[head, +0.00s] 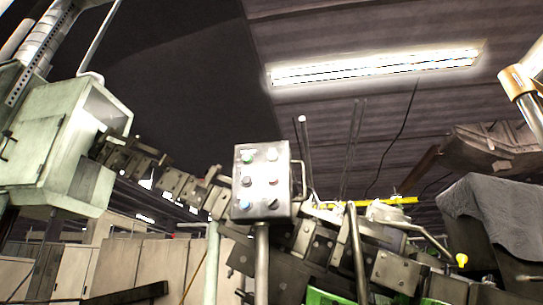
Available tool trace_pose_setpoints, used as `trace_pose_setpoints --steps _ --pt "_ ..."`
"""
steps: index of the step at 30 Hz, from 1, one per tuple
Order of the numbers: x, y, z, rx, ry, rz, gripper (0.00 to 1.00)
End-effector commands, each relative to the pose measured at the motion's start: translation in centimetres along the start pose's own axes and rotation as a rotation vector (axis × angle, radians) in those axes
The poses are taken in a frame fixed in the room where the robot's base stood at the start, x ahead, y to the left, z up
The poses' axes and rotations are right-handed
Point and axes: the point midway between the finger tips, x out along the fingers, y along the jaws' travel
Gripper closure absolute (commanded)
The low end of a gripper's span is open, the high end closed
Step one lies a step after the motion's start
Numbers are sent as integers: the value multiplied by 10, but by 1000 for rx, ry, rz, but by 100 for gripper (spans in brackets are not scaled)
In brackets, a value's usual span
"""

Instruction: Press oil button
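A grey control box (260,169) on a metal post (262,262) stands near the middle of the head view, facing me. Its face carries two columns of controls. The left column has a green button (247,158) at the top, a dark button (247,181) in the middle and a blue button (245,205) at the bottom. The right column has a pale button (271,155), a reddish button (273,181) and a black switch (273,203). The labels are too small to read, so I cannot tell which is the oil button. My gripper is not in view.
A pale green machine housing (60,140) stands at left. A row of dark metal blocks (310,240) runs behind the box and post. A grey-covered bulk (495,215) is at right. A ceiling lamp (375,67) shines above.

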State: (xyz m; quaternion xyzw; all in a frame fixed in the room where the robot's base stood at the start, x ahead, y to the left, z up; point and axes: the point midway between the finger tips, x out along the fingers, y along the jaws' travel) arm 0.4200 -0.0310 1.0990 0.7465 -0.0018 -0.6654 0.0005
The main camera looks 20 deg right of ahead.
Motion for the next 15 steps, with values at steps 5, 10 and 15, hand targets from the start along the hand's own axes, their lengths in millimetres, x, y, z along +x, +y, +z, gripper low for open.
trace_pose_setpoints --steps 5,10,15 --pt "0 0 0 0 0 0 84" --pt "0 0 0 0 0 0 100" --pt "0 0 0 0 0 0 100"
